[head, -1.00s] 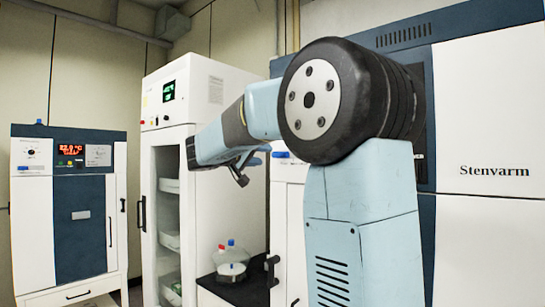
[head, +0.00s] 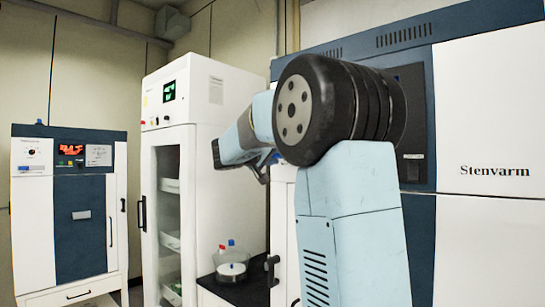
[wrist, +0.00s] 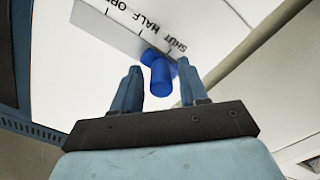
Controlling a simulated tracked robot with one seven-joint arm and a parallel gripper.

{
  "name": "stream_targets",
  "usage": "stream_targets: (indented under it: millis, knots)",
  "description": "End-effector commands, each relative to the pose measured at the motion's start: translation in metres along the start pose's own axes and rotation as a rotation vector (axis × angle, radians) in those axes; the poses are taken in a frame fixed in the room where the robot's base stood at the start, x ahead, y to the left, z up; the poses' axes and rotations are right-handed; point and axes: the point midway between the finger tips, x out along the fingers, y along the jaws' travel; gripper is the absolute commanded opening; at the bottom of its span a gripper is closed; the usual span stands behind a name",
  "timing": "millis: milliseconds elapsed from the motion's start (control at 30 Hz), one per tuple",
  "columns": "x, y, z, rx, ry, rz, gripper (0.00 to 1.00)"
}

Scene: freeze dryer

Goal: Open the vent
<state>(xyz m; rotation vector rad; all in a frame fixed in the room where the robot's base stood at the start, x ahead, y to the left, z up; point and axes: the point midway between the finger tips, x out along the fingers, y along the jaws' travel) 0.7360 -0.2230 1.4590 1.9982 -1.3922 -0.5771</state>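A blue vent handle (wrist: 161,77) sticks out of a white panel in the wrist view. It sits beside a scale plate (wrist: 108,28) printed with SHUT, HALF and a partly cut-off OPEN; the handle is closest to the word SHUT. My gripper (wrist: 159,80) is open, with one blue finger on each side of the handle in the picture. I see no clear contact, and I cannot tell how deep the handle lies between the fingers. In the head view, my arm largely hides the gripper and the vent handle is not clear.
A white cabinet with a glass door (head: 168,190) stands left of my arm. A flask with red and blue caps (head: 231,262) sits on a dark bench top. A smaller unit with a red display (head: 72,150) is at far left. The Stenvarm machine (head: 490,120) stands right.

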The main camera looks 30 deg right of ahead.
Motion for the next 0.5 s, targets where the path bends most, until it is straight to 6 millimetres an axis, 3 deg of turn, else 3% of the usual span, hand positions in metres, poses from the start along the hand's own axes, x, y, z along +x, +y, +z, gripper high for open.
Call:
stream_targets:
  millis: [433, 500]
  knots:
    - [0.0003, 0.0006, 0.0002, 0.0, 0.0, 0.001, 0.0]
    - [0.0003, 0.0007, 0.0002, 0.0, 0.0, 0.001, 0.0]
